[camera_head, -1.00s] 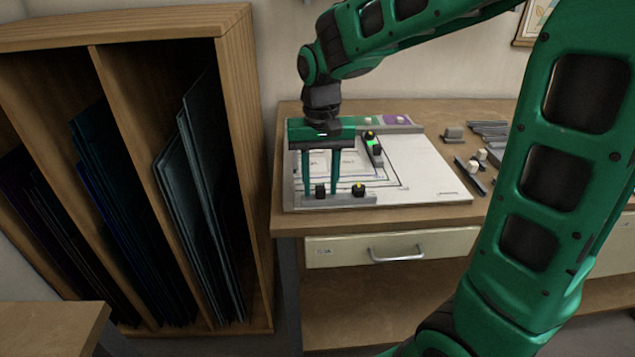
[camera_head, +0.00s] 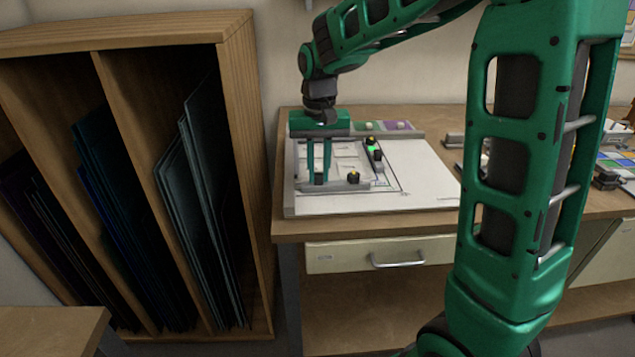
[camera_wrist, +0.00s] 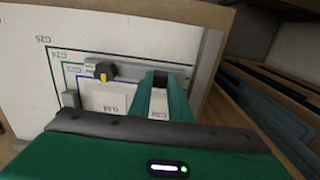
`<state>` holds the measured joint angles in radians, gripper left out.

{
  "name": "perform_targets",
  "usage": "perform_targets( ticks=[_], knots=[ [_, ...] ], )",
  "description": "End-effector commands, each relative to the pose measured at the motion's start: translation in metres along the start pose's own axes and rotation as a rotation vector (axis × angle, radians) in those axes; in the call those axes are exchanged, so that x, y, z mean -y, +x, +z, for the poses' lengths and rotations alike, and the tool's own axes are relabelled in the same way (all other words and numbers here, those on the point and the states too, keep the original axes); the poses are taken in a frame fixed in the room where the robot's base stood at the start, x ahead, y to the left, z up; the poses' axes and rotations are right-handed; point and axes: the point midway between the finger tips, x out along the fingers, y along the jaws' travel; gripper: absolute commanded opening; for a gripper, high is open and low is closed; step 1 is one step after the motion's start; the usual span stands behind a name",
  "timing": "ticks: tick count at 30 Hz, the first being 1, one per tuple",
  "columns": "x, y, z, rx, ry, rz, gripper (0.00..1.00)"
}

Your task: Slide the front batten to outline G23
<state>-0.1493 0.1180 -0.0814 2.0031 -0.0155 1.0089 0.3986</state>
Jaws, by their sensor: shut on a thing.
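The front batten (camera_head: 337,187) is a grey bar with a black knob near its left end and a black, yellow-topped knob (camera_head: 353,177) further right. It lies across the white board (camera_head: 425,180). My gripper (camera_head: 320,178) is shut on the left knob, fingers pointing down. In the wrist view, the batten (camera_wrist: 130,72) runs sideways, and my gripper's fingers (camera_wrist: 163,80) hide most of the held knob. There the printed outlines carry upside-down labels: a black G25 (camera_wrist: 43,38), a green G24 (camera_wrist: 57,57) and a small blue one (camera_wrist: 73,70), probably G23.
A side batten (camera_head: 374,153) with black knobs and a green patch lies on the board's right part. A wooden rack (camera_head: 240,150) of glass sheets stands left of the workbench (camera_head: 300,227). My arm covers part of the bench at right. The board's front strip is clear.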

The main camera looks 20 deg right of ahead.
Motion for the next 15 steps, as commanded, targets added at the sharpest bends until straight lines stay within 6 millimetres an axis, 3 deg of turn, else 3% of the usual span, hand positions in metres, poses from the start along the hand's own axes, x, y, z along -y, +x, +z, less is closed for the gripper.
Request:
perform_targets(
  ticks=[4,14,15],
  knots=[
    [0.001,-0.001,-0.016,-0.002,-0.003,-0.002,0.00],
    [0.002,-0.001,-0.019,-0.003,-0.005,-0.002,0.00],
    [0.002,-0.001,-0.019,-0.003,-0.005,-0.003,0.22]
  ],
)
